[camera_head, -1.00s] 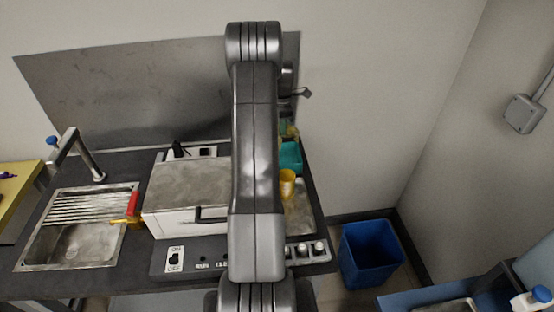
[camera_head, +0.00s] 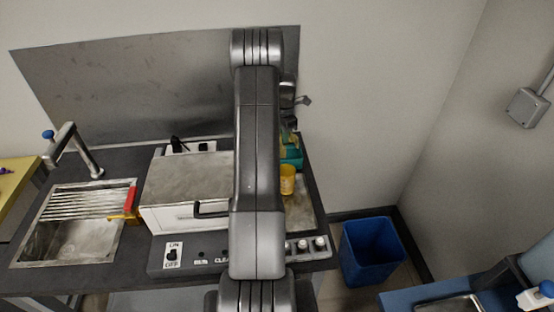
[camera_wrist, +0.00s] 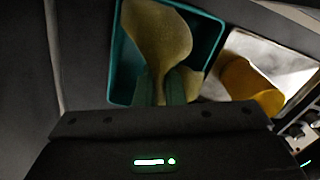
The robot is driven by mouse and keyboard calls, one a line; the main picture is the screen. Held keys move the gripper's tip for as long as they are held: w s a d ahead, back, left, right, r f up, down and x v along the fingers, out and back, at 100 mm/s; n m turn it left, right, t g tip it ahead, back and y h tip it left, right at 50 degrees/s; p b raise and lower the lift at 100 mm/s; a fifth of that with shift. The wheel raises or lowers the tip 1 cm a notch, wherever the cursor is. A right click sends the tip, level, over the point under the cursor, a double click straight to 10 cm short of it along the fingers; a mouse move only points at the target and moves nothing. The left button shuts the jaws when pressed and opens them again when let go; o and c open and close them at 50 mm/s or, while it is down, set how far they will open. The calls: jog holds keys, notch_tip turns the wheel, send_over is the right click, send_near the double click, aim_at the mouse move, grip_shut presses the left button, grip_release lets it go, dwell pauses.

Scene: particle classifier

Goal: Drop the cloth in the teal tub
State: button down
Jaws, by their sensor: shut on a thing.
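In the wrist view a yellowish cloth (camera_wrist: 155,38) hangs from my gripper (camera_wrist: 162,88), which is shut on it. The cloth spreads out above the teal tub (camera_wrist: 217,45) and covers much of its opening. Whether the cloth touches the tub's floor cannot be told. In the head view the teal tub (camera_head: 293,157) shows only partly, behind my arm. My gripper is mostly hidden there, near the tub at the right end of the counter.
A yellow cup (camera_head: 287,180) stands on a metal tray (camera_head: 299,217) beside the tub. A white box-shaped machine (camera_head: 185,185) is left of my arm. A sink (camera_head: 70,240) is further left. A blue bin (camera_head: 371,250) stands on the floor at right.

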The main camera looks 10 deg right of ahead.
jog(key=shift+f, duration=0.2)
jog(key=c, duration=0.8)
grip_release()
jog(key=shift+c, duration=0.2)
jog(key=shift+o, duration=0.5)
jog(key=o, duration=0.5)
jog(key=shift+c, duration=0.2)
notch_tip(320, 180, up, 6)
jog(key=p, duration=0.2)
jog(key=shift+f+p, duration=0.25)
jog(key=shift+p, duration=0.05)
jog(key=shift+r, duration=0.1)
